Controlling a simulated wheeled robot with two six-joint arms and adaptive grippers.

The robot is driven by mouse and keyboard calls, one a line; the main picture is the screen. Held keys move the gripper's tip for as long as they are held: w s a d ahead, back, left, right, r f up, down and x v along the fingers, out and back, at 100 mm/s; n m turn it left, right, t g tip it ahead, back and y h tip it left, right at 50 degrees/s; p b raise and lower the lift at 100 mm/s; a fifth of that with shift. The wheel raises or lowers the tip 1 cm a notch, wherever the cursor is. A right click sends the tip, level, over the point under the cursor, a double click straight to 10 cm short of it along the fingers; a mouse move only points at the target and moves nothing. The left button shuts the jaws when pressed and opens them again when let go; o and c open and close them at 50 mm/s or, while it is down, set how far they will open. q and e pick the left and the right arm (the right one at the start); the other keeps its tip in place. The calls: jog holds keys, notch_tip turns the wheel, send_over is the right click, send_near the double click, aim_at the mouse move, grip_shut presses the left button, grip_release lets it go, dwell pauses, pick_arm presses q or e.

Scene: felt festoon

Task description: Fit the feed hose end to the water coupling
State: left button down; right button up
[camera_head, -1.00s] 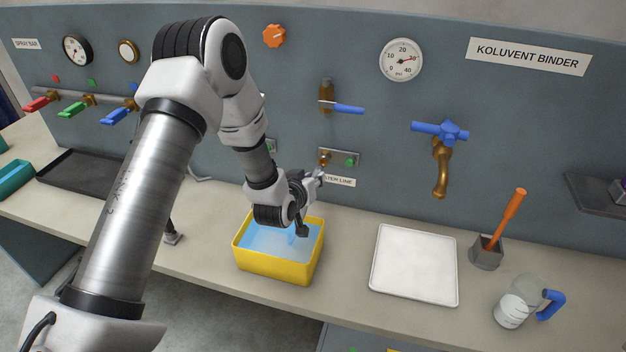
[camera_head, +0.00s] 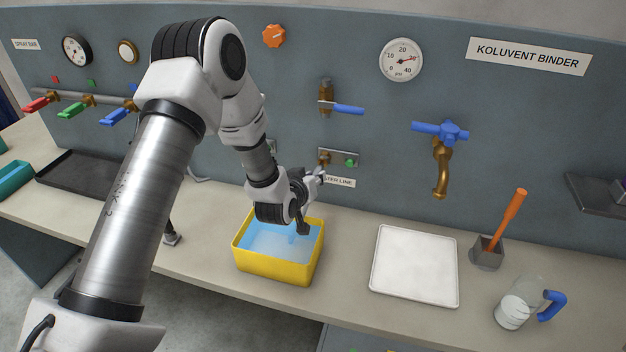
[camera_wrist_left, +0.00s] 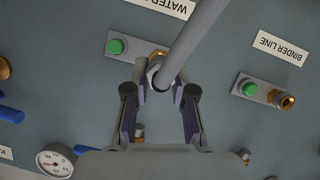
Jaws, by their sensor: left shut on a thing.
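My left gripper (camera_head: 318,178) is at the wall panel, just below the WATER LINE plate and above a yellow tub. In the left wrist view, the left gripper (camera_wrist_left: 160,92) is shut on the end of the grey feed hose (camera_wrist_left: 190,42), which has a metal collar. The hose runs up and to the right across that view. The brass water coupling (camera_wrist_left: 156,55) shows just behind the collar, on a plate with a green button (camera_wrist_left: 116,46); it also shows in the head view (camera_head: 325,157). Whether collar and coupling touch is hidden. My right gripper is not in view.
The yellow tub (camera_head: 275,268) of blue liquid stands below the gripper. A similar binder coupling (camera_wrist_left: 286,102) sits to the right in the wrist view. A blue-handled valve (camera_head: 347,109) is above the water plate. A white tray (camera_head: 414,268) lies to the right.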

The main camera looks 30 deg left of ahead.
pick_arm(q)
jog(key=shift+w+a, duration=0.15)
jog(key=shift+w, duration=0.45)
jog(key=shift+w+a, duration=0.15)
jog(key=shift+w, duration=0.4)
jog(key=c, duration=0.9)
grip_release()
jog(key=v, duration=1.2)
